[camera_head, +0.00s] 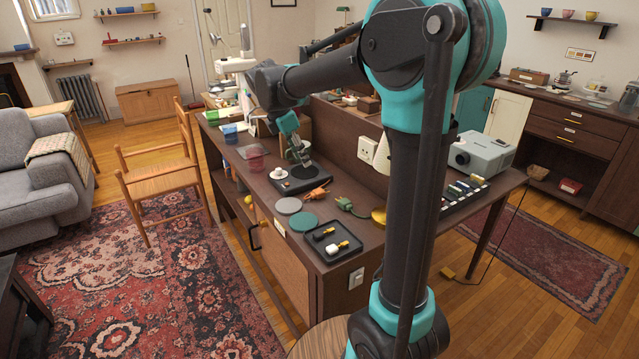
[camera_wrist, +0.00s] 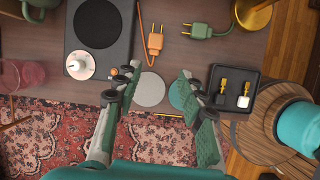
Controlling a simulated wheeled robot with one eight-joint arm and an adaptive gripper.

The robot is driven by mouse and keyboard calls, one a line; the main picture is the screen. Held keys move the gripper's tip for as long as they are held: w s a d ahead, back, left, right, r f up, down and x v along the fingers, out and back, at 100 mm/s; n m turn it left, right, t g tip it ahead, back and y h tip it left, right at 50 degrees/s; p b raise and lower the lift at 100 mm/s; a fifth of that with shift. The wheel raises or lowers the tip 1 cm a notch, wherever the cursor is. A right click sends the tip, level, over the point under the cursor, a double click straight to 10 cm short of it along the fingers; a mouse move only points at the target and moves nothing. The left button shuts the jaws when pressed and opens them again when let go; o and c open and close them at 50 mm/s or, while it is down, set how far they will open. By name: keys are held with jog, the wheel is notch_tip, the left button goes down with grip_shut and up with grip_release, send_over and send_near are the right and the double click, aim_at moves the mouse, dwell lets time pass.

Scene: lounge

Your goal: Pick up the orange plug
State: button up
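The orange plug (camera_head: 318,193) lies on the dark wooden counter, just right of a black device with a round disc. In the wrist view the orange plug (camera_wrist: 155,42) has its two prongs toward the top and an orange cord curving off its left side. My gripper (camera_head: 299,158) is over the counter near the black device in the head view. In the wrist view my gripper (camera_wrist: 158,78) is open and empty, its fingers spread apart to either side of the image column where the plug lies. The plug appears beyond the fingertips, with no contact visible.
A green plug (camera_wrist: 200,30) lies right of the orange one. The black device (camera_wrist: 122,58) carries a small white object (camera_wrist: 80,65). A grey coaster (camera_wrist: 149,89), a green coaster (camera_head: 303,221) and a black tray (camera_head: 312,238) with small items lie toward the counter's front edge.

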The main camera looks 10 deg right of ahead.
jog(key=w, duration=0.1)
jog(key=n, duration=0.1)
send_over(319, 191)
jog(key=a, duration=0.3)
jog(key=f, duration=0.9)
jog(key=shift+s+d+f, duration=0.15)
jog(key=shift+s+f, duration=0.1)
jog(key=shift+f, duration=0.1)
jog(key=shift+d+x, duration=0.2)
jog(key=shift+x, duration=2.9)
jog(key=shift+s+r, duration=0.1)
jog(key=shift+s, duration=0.1)
jog(key=shift+c, duration=0.4)
grip_shut()
jog(key=shift+r, duration=0.1)
